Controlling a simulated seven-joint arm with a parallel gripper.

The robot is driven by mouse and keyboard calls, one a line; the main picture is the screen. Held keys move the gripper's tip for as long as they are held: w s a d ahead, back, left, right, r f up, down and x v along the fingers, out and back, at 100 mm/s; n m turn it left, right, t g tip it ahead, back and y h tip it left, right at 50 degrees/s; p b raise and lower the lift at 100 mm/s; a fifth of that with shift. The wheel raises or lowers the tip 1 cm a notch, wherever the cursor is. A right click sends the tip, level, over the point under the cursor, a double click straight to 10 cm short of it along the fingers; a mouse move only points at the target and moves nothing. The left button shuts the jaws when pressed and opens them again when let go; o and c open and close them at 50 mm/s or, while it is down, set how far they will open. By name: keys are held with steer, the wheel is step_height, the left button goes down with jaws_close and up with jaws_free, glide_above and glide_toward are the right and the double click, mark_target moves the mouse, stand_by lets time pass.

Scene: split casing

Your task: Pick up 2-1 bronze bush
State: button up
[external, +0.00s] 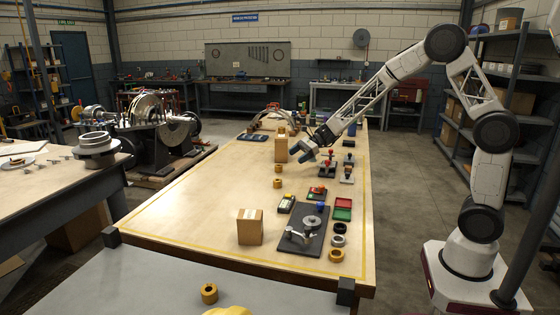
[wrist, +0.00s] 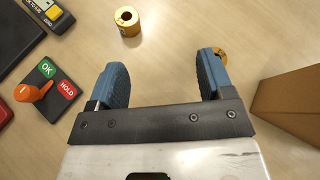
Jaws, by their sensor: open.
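Two small bronze bushes stand on the wooden table in the external view, one nearer the camera (external: 277,183) and one just behind it (external: 278,168). In the wrist view one bush (wrist: 127,21) stands upright at the top, hole up, clear of the fingers. Another bush (wrist: 222,58) is mostly hidden behind the right finger. I cannot read which bush is 2-1. My gripper (external: 306,156) is above the table, to the right of the bushes; its blue fingers are apart and empty in the wrist view (wrist: 162,80).
A tan box (wrist: 292,105) is close to the right of my gripper. An OK/HOLD panel (wrist: 48,85) with an orange lever lies to the left. A large cardboard box (external: 250,227) and a dark fixture plate (external: 298,246) stand nearer the camera. Bare tabletop surrounds the bushes.

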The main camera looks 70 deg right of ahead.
mark_target(279, 166)
steer(key=w+d+f+m, duration=0.1)
steer(key=d, duration=0.1)
steer(key=w+d+f+m+t, duration=0.1)
steer(key=w+d+f+m, duration=0.1)
steer(key=d, duration=0.1)
steer(key=w+d+f+m+t+h, duration=0.1)
steer(key=d+f, duration=0.1)
steer(key=shift+w+d, duration=0.25)
steer(key=shift+x, duration=1.25)
steer(key=shift+a+f, duration=0.1)
steer(key=shift+a, duration=0.05)
steer(key=shift+x, duration=2.55)
steer(key=shift+s+a, duration=0.1)
steer(key=shift+s, duration=0.05)
steer(key=c, duration=1.2)
